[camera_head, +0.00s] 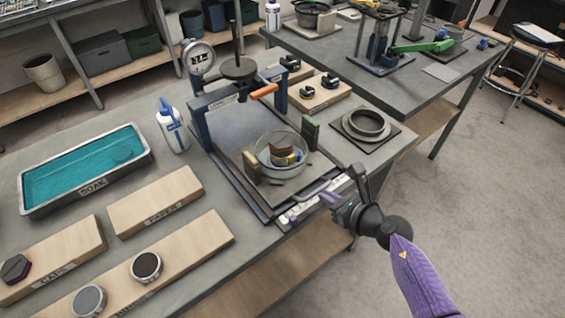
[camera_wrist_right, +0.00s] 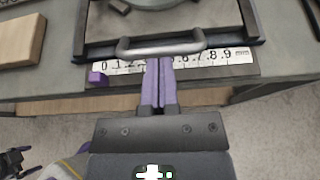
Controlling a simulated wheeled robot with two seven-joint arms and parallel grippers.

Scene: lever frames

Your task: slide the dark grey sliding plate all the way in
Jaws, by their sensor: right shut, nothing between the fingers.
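The dark grey sliding plate (camera_head: 287,196) lies in the blue press frame (camera_head: 206,122) and sticks out towards the front edge of the bench. A glass bowl (camera_head: 281,156) with a small stack inside stands on it. Its grey bar handle (camera_wrist_right: 160,47) faces me. My right gripper (camera_head: 326,199) is shut and empty, its purple fingertips (camera_wrist_right: 159,62) close in front of the middle of the handle. I cannot tell whether they touch it.
A white number scale (camera_wrist_right: 205,63) runs below the handle, with a purple block (camera_wrist_right: 97,79) near its zero. A round ring on a dark base (camera_head: 366,124) stands right of the press. A white bottle (camera_head: 172,127) and teal soak tray (camera_head: 85,170) stand left.

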